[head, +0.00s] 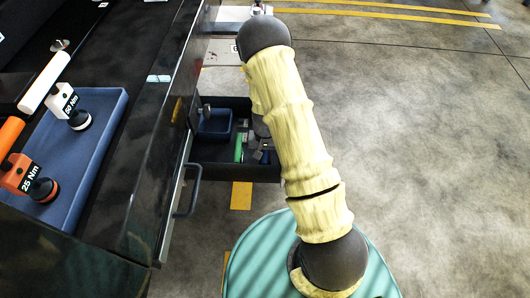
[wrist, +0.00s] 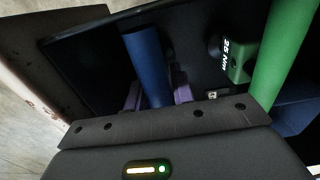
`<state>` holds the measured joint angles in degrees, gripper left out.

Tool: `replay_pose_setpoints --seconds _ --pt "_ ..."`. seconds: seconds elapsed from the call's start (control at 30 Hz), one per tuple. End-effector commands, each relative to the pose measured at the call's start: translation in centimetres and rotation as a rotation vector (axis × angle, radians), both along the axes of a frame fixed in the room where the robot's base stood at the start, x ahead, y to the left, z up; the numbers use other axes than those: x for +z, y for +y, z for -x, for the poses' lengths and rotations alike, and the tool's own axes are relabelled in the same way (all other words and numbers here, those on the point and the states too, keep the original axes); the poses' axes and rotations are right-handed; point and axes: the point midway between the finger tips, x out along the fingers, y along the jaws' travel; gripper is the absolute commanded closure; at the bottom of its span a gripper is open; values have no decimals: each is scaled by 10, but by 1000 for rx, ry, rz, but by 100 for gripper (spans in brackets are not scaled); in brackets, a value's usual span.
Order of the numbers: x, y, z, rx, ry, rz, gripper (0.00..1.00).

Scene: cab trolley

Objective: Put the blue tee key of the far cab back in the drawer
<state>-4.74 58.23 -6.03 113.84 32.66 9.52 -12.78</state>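The blue tee key (wrist: 148,62) shows as a blue bar between the two purple fingers of my gripper (wrist: 157,94) in the wrist view. The fingers lie against both its sides, so the gripper looks shut on it. Its far end points up to the dark drawer wall. In the head view the open drawer (head: 222,174) holds my gripper (head: 261,150), low and partly hidden by my arm. A bit of blue shows there, too small to tell apart. Whether the key touches the drawer floor cannot be told.
A green tool (head: 239,148) marked 25 Nm lies beside the key; it also shows in the wrist view (wrist: 285,55). A blue bin (head: 214,124) sits in the drawer. On the worktop, a blue tray (head: 98,118) holds white and orange torque tools. Floor to the right is clear.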

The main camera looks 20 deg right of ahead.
Motion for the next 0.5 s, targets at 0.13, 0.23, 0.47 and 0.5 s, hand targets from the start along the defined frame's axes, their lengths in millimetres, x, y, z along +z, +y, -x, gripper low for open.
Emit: replay_pose_setpoints --seconds 0.13,0.23,0.47,0.5 --pt "0 0 0 0 0 0 59" --pt "0 0 0 0 0 0 59" --pt "7 0 0 0 0 0 59" --pt "11 0 0 0 0 0 59"
